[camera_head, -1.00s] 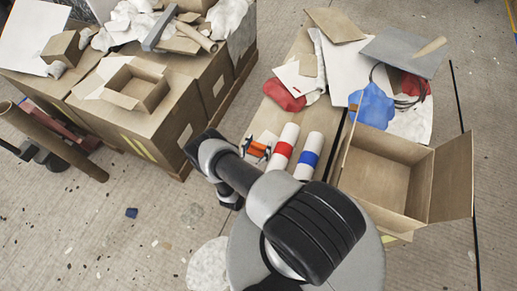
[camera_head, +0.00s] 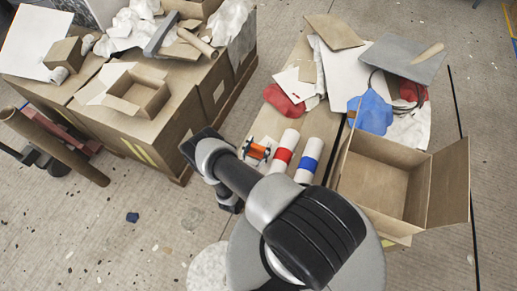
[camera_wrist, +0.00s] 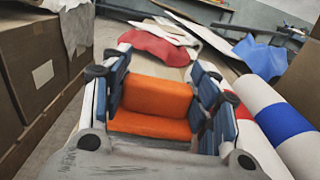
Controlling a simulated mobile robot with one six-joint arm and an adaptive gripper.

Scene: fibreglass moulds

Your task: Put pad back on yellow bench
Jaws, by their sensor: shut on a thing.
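An orange pad (camera_wrist: 152,105) is held between the blue-lined fingers of my gripper (camera_wrist: 160,100) in the wrist view. In the head view, my gripper (camera_head: 257,150) with the orange pad shows over the near left part of a long bench, left of two rolls. The bench top (camera_head: 262,124) is tan, with a yellowish edge low at its near right. I cannot tell whether the pad touches the bench top; its underside is hidden.
White rolls with a red band (camera_head: 283,154) and a blue band (camera_head: 308,163) lie close right of my gripper. An open carton (camera_head: 385,180), a blue cloth (camera_head: 372,112) and a red cloth (camera_head: 283,101) crowd the bench. Cardboard boxes (camera_head: 150,113) stand left across a floor gap.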

